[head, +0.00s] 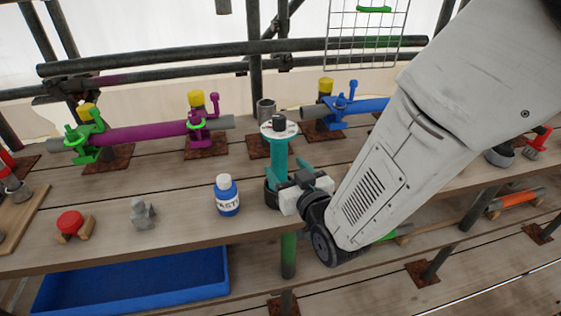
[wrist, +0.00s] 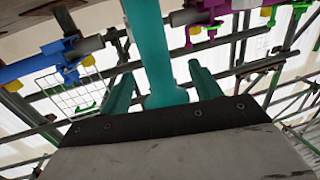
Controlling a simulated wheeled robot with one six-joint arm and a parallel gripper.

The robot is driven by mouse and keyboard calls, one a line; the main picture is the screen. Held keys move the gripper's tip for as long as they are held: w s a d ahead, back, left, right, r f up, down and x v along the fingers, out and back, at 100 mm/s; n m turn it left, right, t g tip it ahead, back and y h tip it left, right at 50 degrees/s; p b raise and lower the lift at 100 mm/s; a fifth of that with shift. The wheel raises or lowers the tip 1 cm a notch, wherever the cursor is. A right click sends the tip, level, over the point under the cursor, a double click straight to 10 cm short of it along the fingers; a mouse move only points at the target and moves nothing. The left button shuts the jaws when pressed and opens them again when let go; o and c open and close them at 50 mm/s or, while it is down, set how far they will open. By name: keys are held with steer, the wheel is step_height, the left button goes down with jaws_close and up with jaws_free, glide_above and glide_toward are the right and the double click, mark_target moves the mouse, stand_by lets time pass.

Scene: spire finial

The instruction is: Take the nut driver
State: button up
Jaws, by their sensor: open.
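An upright teal tool with a white marked disc and dark knob on top, apparently the nut driver (head: 279,152), stands at the front edge of the bench, its lower end by a dark cup (head: 270,193). My gripper (head: 287,177) is low beside its shaft, coming from the right. In the wrist view the teal shaft (wrist: 152,45) runs between the two spread teal fingers of my gripper (wrist: 160,82). Gaps show on both sides of the shaft, so the jaws are open around it. The gripper body partly hides the tool's lower part.
A white and blue bottle (head: 227,197) stands just left of the tool. A grey fitting (head: 143,213) and a red-capped piece (head: 71,224) lie farther left. Clamped purple (head: 150,132) and blue (head: 368,106) pipes stand behind. A blue bin (head: 140,283) is below the bench.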

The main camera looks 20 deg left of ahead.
mark_target(276, 150)
steer(key=x, duration=0.7)
steer(key=shift+w+r, duration=0.3)
steer(key=shift+w, duration=0.2)
steer(key=shift+r, duration=0.1)
jaws_close()
